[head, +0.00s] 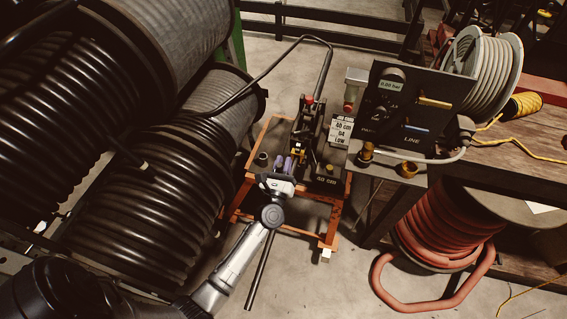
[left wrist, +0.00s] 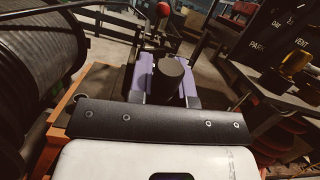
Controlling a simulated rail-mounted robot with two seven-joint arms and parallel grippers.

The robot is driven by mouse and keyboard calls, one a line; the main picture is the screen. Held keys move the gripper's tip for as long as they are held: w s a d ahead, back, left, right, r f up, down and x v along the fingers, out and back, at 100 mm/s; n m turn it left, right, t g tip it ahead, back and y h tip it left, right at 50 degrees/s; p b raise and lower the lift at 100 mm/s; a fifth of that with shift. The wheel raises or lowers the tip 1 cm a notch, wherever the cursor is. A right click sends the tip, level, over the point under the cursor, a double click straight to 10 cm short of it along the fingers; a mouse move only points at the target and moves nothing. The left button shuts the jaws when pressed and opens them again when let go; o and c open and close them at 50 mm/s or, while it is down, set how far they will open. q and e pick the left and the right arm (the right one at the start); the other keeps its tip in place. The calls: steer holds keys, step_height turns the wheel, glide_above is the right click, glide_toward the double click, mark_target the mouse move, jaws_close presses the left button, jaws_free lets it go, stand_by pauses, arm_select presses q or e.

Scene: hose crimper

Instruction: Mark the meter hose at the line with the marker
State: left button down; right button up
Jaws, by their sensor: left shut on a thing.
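My left gripper (head: 287,162), with purple fingers, is at the front of the black metering machine (head: 308,125) on the orange stand. In the left wrist view the fingers (left wrist: 172,90) are shut on a dark, flat-ended cylinder (left wrist: 173,72). I cannot tell whether it is the marker or a piece of hose. A black hose (head: 325,66) arches from the reel down into the back of the machine. A black length (head: 262,270) slants down below the stand, its upper part hidden by my arm. The marking line cannot be made out. My right gripper is not in view.
Large black hose reels (head: 150,190) fill the left. A gauge panel (head: 412,105) and brass fittings (head: 408,170) stand right of the machine. A red hose coil (head: 440,235) sits at lower right. A black cup-like piece (head: 262,158) is left of my gripper.

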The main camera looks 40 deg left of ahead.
arm_select(q)
steer(key=shift+f+b, duration=0.35)
stand_by(0.5)
steer(key=shift+f, duration=0.1)
stand_by(0.6)
stand_by(0.5)
steer(key=shift+r+p, duration=1.25)
steer(key=shift+r, duration=0.45)
step_height(320, 180, up, 4)
steer(key=p, duration=0.3)
steer(key=shift+f, duration=0.1)
